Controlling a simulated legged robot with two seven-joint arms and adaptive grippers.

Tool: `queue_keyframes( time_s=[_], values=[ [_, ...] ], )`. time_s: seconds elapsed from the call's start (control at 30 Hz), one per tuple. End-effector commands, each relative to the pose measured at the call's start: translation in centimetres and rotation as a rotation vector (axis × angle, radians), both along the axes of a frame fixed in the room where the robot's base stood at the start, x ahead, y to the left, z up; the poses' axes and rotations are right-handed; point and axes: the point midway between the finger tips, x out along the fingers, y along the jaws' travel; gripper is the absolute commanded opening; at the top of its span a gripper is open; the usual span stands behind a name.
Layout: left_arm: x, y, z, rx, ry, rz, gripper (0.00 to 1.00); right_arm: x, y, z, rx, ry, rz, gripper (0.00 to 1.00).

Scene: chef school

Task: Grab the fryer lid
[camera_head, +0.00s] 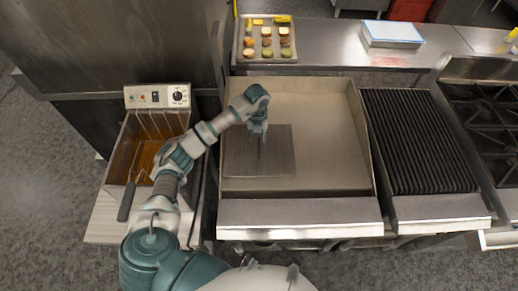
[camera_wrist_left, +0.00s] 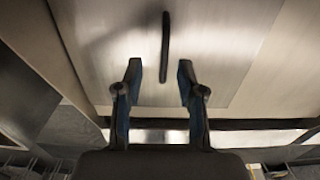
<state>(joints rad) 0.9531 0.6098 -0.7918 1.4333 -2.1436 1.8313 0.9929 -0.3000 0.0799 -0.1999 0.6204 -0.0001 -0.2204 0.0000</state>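The fryer lid (camera_head: 278,152) is a flat, square grey metal plate lying on the left part of the griddle. Its thin dark handle (camera_wrist_left: 165,42) runs along the lid's middle and also shows in the head view (camera_head: 261,150). My left gripper (camera_head: 259,136) is above the lid, pointing down at the handle. In the left wrist view the left gripper (camera_wrist_left: 160,72) is open, with the near end of the handle appearing between its fingertips and apart from both. The height gap to the handle is hard to tell. My right gripper is not in view.
A fryer (camera_head: 119,158) with a basket stands left of the griddle (camera_head: 325,150), under my left arm. A ribbed grill (camera_head: 415,140) and stove burners (camera_head: 490,125) are to the right. A food tray (camera_head: 245,53) sits on the back shelf. The griddle's right half is clear.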

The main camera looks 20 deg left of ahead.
Motion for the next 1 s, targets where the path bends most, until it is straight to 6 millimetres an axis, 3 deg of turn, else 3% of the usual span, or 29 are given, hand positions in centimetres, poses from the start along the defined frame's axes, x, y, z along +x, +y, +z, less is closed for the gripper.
queue_keyframes(
  time_s=[0.4, 0.6, 0.63, 0.77, 0.8, 1.0],
  values=[
    [-0.2, -0.6, -5.0, 0.0, 0.002, 0.001, 0.39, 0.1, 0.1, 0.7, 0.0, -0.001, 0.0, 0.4],
    [-0.1, -0.6, -5.2, 0.0, 0.0, 0.0, 0.39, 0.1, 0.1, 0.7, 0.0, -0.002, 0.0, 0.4],
    [-0.1, -0.6, -5.2, 0.0, 0.0, 0.0, 0.36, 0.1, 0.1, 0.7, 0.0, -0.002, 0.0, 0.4],
    [-0.1, -0.6, -5.2, 0.0, 0.0, 0.0, 0.04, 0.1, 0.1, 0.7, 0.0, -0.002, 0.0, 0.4],
    [-0.1, -0.6, -5.2, 0.0, 0.0, 0.0, 0.0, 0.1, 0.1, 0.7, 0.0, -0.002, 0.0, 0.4],
    [-0.1, -0.6, -5.1, 0.0, -0.001, 0.0, 0.0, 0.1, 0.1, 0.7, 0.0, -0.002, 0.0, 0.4]
  ],
)
